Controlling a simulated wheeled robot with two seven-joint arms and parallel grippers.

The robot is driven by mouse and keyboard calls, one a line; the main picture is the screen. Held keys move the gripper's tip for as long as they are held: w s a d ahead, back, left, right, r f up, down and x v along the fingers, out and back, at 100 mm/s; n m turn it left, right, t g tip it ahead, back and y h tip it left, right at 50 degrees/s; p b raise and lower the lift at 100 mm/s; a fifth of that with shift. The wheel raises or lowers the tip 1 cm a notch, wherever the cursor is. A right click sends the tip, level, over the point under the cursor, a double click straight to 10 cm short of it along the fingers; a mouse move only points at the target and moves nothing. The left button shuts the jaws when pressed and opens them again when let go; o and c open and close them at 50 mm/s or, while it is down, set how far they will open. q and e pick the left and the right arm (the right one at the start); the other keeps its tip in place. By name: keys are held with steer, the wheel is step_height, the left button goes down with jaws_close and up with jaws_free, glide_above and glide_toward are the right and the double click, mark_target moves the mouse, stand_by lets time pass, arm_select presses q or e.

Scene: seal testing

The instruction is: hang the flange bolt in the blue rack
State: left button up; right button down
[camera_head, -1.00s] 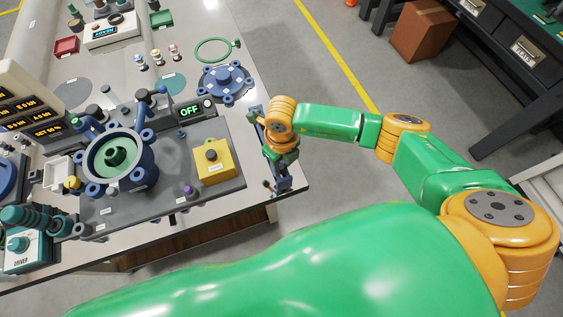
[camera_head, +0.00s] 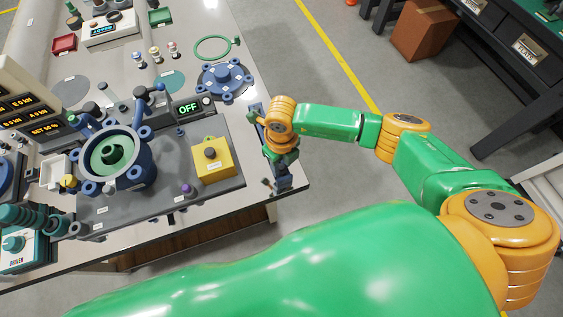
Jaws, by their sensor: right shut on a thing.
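The blue rack (camera_head: 284,183) stands at the right edge of the grey table, mostly covered by my right wrist. My right gripper (camera_head: 271,173) reaches down over the rack, and its fingers are hard to make out. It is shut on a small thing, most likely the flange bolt. A small dark bolt-like piece (camera_head: 267,183) shows at the near left side of the rack. I cannot tell whether it is in the fingers or hanging from the rack. My left gripper is out of view.
A blue pot with a green core (camera_head: 115,155) stands farther left. A blue flange (camera_head: 227,78) lies behind.

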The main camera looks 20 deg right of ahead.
steer(key=shift+f, duration=0.15)
steer(key=shift+c, duration=2.2)
jaws_free()
steer(key=shift+d, duration=0.1)
steer(key=shift+r+p, duration=0.3)
steer(key=shift+r, duration=0.1)
steer(key=shift+a+r+p, duration=0.2)
steer(key=shift+r+p, duration=0.75)
steer(key=shift+r, duration=0.3)
steer(key=shift+d+r+p, duration=0.1)
steer(key=shift+r+p, duration=0.7)
steer(key=shift+r, duration=0.15)
